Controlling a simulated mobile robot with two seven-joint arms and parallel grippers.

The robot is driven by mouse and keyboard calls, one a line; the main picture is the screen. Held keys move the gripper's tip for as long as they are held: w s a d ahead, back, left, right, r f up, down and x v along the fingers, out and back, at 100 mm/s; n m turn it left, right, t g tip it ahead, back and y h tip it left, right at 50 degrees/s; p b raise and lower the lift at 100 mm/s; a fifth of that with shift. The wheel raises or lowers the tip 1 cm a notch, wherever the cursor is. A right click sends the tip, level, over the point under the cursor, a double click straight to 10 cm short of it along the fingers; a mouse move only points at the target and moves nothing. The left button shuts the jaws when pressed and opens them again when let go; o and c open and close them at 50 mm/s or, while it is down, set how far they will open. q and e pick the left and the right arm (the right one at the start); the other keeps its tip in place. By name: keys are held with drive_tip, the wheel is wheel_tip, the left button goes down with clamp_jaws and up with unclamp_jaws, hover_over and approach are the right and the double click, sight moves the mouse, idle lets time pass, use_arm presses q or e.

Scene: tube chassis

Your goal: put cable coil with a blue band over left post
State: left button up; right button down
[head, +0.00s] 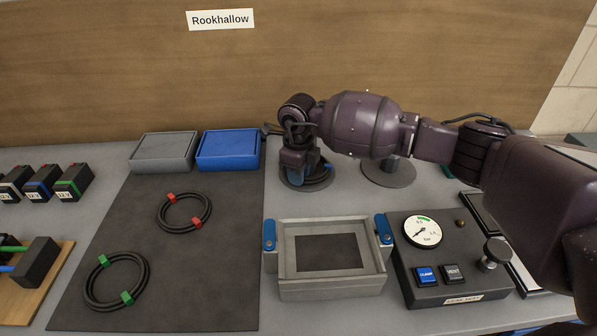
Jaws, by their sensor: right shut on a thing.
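My right gripper (306,172) reaches in from the right and points down at the left post's round base (288,183). It is shut on the cable coil with a blue band (321,180), a dark loop that shows only in part under the fingers. The coil is low over the left base. The left post itself is hidden behind my gripper and wrist, so I cannot tell whether the loop is around it. The right post's base (388,177) is partly covered by my forearm. My left gripper is not in view.
A coil with red bands (184,213) and one with green bands (116,281) lie on the dark mat (215,270). A grey box (163,150) and a blue box (228,148) stand behind. A grey tray fixture (330,288) and gauge panel (450,285) are in front.

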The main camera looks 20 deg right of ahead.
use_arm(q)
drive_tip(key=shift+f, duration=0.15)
use_arm(e)
drive_tip(key=shift+f, duration=0.25)
drive_tip(key=c, duration=1.3)
unclamp_jaws()
drive_tip(key=shift+o, duration=0.2)
drive_tip(key=shift+r, duration=0.1)
use_arm(q)
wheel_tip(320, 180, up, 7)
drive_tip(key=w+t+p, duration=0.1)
drive_tip(key=p, duration=0.3)
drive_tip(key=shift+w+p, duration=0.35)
use_arm(e)
wheel_tip(320, 180, up, 11)
